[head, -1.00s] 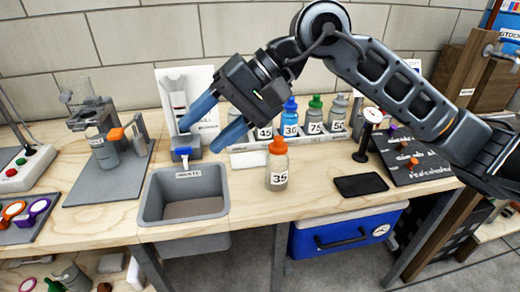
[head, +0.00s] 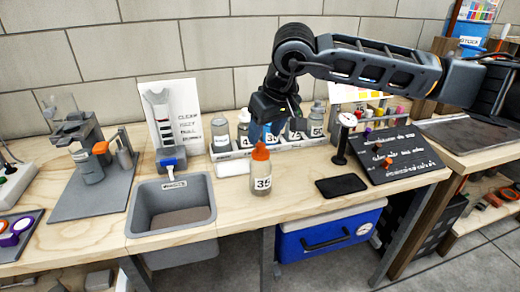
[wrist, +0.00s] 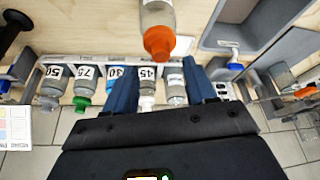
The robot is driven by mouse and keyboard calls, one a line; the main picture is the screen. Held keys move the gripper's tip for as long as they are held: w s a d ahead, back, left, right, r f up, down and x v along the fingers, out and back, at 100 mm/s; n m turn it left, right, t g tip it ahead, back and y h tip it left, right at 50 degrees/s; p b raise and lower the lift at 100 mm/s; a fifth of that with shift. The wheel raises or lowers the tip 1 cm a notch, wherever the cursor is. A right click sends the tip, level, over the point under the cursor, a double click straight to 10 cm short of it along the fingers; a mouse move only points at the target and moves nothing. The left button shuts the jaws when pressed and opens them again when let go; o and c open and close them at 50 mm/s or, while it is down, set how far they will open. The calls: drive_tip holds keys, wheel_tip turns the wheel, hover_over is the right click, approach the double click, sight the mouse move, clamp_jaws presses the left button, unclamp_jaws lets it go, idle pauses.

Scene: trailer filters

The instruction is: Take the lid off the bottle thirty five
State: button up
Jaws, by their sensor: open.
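The bottle thirty five (head: 262,180) stands upright on the wooden bench, right of the sink, with its orange lid (head: 260,151) on. My gripper (head: 263,132) points down just above and behind the lid in the head view; its blue fingers partly overlap the rack bottles. In the wrist view my gripper (wrist: 158,66) is open and empty, with one finger on each side. The orange lid (wrist: 158,42) shows just beyond the gap between the fingertips, with the clear bottle (wrist: 157,14) above it in the picture. I see no contact.
A white rack (head: 232,168) of numbered bottles stands close behind. A grey sink (head: 170,207) lies left, with a blue-tipped dispenser behind it. A black pad (head: 341,186), a dial stand (head: 342,140) and a dark board (head: 393,155) stand right. Bare bench lies around the bottle's front.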

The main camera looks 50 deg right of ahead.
sight(261, 144)
drive_tip(key=shift+p+x, duration=0.3)
drive_tip(key=shift+x, duration=1.65)
drive_tip(key=shift+s+a, duration=0.1)
clamp_jaws()
